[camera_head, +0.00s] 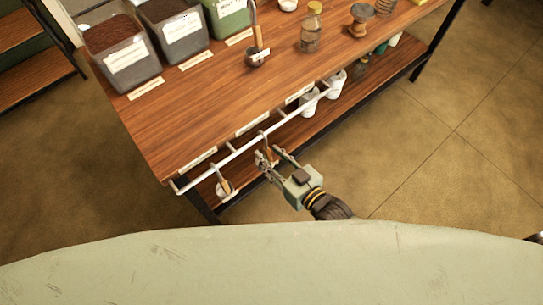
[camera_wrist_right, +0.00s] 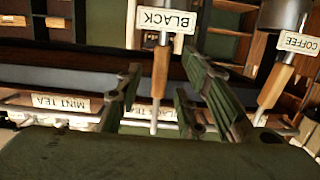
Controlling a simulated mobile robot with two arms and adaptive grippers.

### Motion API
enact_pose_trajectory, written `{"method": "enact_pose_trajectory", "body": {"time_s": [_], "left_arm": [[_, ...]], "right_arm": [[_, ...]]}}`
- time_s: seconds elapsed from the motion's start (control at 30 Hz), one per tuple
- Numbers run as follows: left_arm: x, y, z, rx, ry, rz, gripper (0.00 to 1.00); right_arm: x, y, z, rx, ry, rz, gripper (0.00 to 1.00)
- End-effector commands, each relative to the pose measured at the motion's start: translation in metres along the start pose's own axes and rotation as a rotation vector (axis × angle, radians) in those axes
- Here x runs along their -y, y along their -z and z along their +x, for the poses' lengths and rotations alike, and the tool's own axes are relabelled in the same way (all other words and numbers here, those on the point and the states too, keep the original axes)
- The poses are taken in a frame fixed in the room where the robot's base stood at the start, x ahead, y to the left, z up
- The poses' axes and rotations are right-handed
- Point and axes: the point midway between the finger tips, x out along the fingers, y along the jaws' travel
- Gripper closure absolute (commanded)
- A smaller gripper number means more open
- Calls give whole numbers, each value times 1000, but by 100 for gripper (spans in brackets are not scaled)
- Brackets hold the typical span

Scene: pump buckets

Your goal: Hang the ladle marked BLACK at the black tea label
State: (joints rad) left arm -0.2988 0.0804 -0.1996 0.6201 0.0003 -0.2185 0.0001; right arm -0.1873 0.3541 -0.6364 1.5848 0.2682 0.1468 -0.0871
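The ladle marked BLACK (camera_wrist_right: 160,62) has a wooden handle and a white tag. It hangs upright by its thin upper end on the rail (camera_head: 236,156), and its handle (camera_head: 268,153) shows in the head view. The partly hidden black tea label (camera_wrist_right: 150,112) is behind it in the wrist view; the middle label (camera_head: 252,124) is on the table edge above it. My right gripper (camera_head: 270,160) is open, its fingers (camera_wrist_right: 168,98) either side of the handle with gaps visible. My left gripper is not in view.
A ladle tagged COFFEE (camera_wrist_right: 272,82) hangs beside it. The MINT TEA label (camera_wrist_right: 60,103) is on the other side. Another ladle (camera_head: 257,52) lies on the table (camera_head: 190,105) near the bins (camera_head: 122,52). A lower shelf is underneath.

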Motion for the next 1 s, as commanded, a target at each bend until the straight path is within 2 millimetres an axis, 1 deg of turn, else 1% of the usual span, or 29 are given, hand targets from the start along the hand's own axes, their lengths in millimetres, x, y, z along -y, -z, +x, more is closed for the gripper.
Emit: {"method": "enact_pose_trajectory", "body": {"time_s": [0.17,0.4,0.53,0.7,0.93,1.0], "left_arm": [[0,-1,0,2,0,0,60],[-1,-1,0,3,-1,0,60],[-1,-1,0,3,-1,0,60],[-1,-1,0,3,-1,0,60],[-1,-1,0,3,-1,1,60],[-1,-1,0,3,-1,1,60]], "right_arm": [[1,-2,-29,4,1,0,65],[0,-2,-81,3,1,-1,65],[0,-1,-101,3,0,-1,65],[0,0,-115,1,1,-1,65],[0,0,-116,1,0,-1,65],[-3,-7,-116,15,-8,-2,65]]}}
